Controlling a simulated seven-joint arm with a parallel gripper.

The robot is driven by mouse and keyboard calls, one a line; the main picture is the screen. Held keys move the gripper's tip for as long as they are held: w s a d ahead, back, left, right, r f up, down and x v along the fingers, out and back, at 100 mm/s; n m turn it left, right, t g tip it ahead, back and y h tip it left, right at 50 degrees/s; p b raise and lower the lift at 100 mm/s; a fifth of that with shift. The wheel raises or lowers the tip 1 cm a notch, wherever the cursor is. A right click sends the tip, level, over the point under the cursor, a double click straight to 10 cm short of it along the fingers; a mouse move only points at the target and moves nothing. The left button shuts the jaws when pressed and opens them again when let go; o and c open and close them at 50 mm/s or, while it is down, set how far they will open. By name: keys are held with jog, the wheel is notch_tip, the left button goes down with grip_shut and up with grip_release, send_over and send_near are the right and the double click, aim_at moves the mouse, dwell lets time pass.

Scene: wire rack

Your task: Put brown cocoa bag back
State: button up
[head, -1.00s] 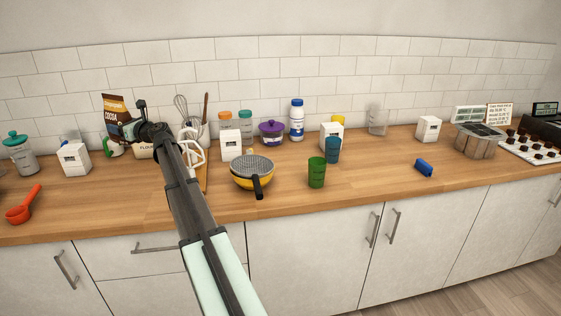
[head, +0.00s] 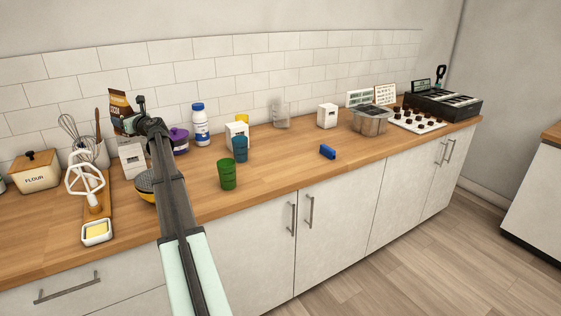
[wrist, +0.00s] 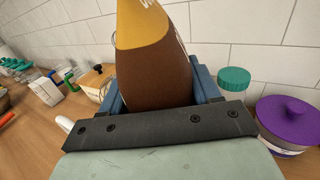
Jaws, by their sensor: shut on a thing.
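The brown cocoa bag (head: 119,106) with a yellow-orange band is held up in front of the tiled wall, above the back of the counter, in the head view. My arm hides part of it. My gripper (head: 139,124) is shut on the bag. In the wrist view the bag (wrist: 152,65) stands between the two blue fingers of my gripper (wrist: 160,90), one on each side of it.
Around the bag stand a flour box (head: 36,172), a whisk (head: 69,130), a white box (head: 132,160), a purple-lidded pot (head: 180,140) and a white bottle (head: 200,125). Green (head: 227,174) and blue (head: 240,148) cups stand further right. The counter front near the blue block (head: 327,151) is clear.

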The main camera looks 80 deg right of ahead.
jog(key=s+d+f+m+g+h, duration=0.1)
jog(key=s+d+f, duration=0.1)
jog(key=s+d, duration=0.65)
jog(key=s+d+f+m+h, duration=0.15)
jog(key=s+d, duration=0.45)
jog(key=s, duration=0.6)
jog(key=s+d+f+m+g+h, duration=0.1)
jog(key=s+d+f+h, duration=0.1)
jog(key=s+d, duration=0.65)
jog(key=s+d+f+m+g+h, duration=0.1)
jog(key=s+d+f, duration=0.15)
jog(key=s, duration=1.15)
jog(key=s+d+f+m+g+h, duration=0.15)
jog(key=s+d, duration=0.25)
jog(key=s, duration=1.1)
jog(key=shift+n, duration=0.3)
jog(key=shift+s+a+f, duration=0.1)
jog(key=shift+s+f, duration=0.05)
jog(key=shift+f, duration=2.35)
jog(key=shift+s+a+f, duration=0.1)
jog(key=shift+f, duration=2.4)
jog(key=shift+f, duration=0.1)
jog(key=o, duration=1.2)
